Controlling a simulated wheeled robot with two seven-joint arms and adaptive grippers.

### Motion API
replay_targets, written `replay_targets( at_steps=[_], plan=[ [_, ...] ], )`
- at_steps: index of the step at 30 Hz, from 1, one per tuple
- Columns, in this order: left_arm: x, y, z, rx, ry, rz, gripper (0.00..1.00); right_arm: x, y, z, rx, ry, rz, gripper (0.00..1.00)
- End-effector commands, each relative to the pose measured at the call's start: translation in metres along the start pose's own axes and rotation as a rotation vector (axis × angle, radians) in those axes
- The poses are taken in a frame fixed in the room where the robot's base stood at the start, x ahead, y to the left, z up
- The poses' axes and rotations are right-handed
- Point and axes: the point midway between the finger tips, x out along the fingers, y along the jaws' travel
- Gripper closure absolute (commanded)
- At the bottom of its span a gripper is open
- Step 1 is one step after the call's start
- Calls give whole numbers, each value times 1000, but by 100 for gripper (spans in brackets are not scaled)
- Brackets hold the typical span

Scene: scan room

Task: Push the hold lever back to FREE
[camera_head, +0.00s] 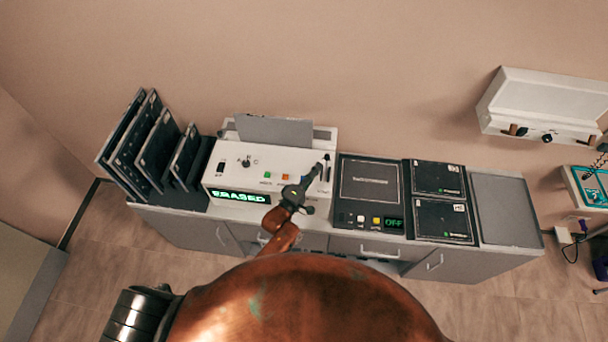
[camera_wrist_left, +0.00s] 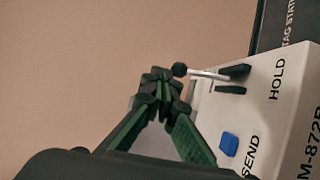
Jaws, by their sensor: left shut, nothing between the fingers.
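The white reader unit (camera_head: 222,180) stands on the cabinet, with a green display (camera_head: 238,196) reading ERASED. Its hold lever (camera_wrist_left: 208,74) is a pale rod with a black ball knob at its end, beside the word HOLD in the left wrist view. No FREE label is readable. My left gripper (camera_head: 318,172) is over the right side of the unit. In the left wrist view its green and black fingers (camera_wrist_left: 160,76) are shut and empty, with their tips close beside the knob. I cannot tell whether they touch it. My right gripper is out of view.
A blue button (camera_wrist_left: 228,144) sits near the word SEND. A dark panel (camera_head: 368,182) with an OFF display and flat cassettes (camera_head: 440,178) lie to the right. Upright plates (camera_head: 157,147) stand in a rack to the left. The grey tray (camera_head: 505,210) at the right is empty.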

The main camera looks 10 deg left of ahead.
Motion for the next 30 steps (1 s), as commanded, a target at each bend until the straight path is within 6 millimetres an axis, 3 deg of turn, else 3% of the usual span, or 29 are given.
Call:
replay_targets(
  at_steps=[1, 3, 15, 30],
  plan=[
    [-7, 11, -2, 2, -1, -1, 100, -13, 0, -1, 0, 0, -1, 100],
    [-21, 13, -3, 1, 1, 2, 100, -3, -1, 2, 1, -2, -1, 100],
    [-79, 47, -7, 1, -1, 1, 100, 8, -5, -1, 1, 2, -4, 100],
    [-89, 55, -7, 1, -2, 1, 100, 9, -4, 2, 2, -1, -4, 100]
  ],
)
